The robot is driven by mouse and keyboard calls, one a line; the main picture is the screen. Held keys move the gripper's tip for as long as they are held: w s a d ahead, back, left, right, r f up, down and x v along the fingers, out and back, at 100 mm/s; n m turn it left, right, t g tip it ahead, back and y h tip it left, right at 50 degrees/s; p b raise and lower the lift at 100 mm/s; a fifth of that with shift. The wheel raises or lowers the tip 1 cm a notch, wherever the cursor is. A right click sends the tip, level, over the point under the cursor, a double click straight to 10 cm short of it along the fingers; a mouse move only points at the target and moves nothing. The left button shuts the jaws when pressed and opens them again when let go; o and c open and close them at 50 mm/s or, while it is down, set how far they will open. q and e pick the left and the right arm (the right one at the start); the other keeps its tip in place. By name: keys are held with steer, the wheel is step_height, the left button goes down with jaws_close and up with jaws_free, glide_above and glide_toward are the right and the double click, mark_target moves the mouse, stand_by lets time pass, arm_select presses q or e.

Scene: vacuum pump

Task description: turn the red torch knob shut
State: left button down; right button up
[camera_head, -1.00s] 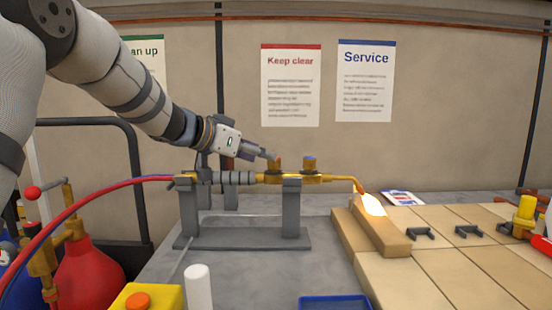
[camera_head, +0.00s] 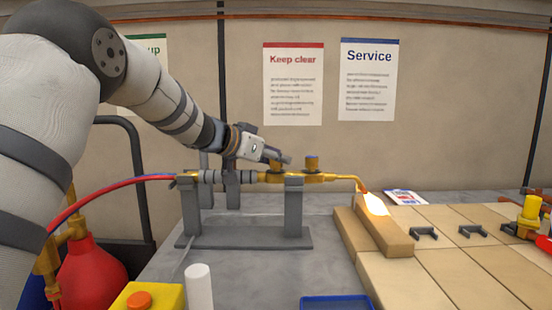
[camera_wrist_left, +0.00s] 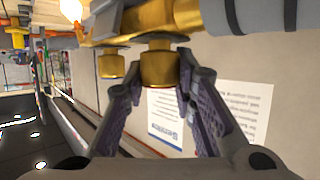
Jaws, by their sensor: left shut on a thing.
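The brass torch (camera_head: 330,178) lies level on a grey stand (camera_head: 250,240), with a bright flame (camera_head: 376,203) at its tip. It carries two knobs. The red knob (camera_head: 276,167) is the one nearer the hoses, and my gripper partly covers it in the head view. The other knob (camera_head: 312,163) has a bluish top and stands free to its right. My left gripper (camera_head: 281,158) reaches in from the left at the red knob. In the left wrist view its fingers lie on both sides of that brass-bodied knob (camera_wrist_left: 160,66), shut on it. My right gripper is out of view.
A red and a blue hose (camera_head: 110,190) run to the torch's left end. Pale bricks (camera_head: 430,275) lie right of the stand, one block (camera_head: 372,232) under the flame. A yellow box (camera_head: 145,298), white cylinder (camera_head: 199,285) and blue tray (camera_head: 336,303) sit in front.

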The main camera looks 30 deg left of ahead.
arm_select(q)
steer(key=shift+f+m+h, duration=0.1)
steer(key=shift+m+h, duration=0.2)
steer(key=shift+h, duration=0.1)
steer(key=shift+w+f+m+g+h, duration=0.1)
steer(key=shift+m+g+h, duration=0.3)
steer(key=shift+m+h, duration=0.2)
steer(key=shift+f+m+g+h+b, duration=0.15)
steer(key=shift+m+g+h+b, duration=0.25)
steer(key=shift+m+h, duration=0.3)
steer(key=shift+m+g+h+b, duration=0.5)
steer(key=shift+m+h+b, duration=0.05)
steer(key=shift+m+h, duration=0.25)
steer(key=shift+r+m+g+h+b, duration=0.2)
steer(key=shift+m+g+h+b, duration=0.15)
steer(key=shift+m+g+h, duration=0.2)
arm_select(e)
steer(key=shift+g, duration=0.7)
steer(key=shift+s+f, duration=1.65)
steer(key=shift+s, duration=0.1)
arm_select(q)
steer(key=c, duration=1.3)
jaws_free()
steer(key=shift+r, duration=0.15)
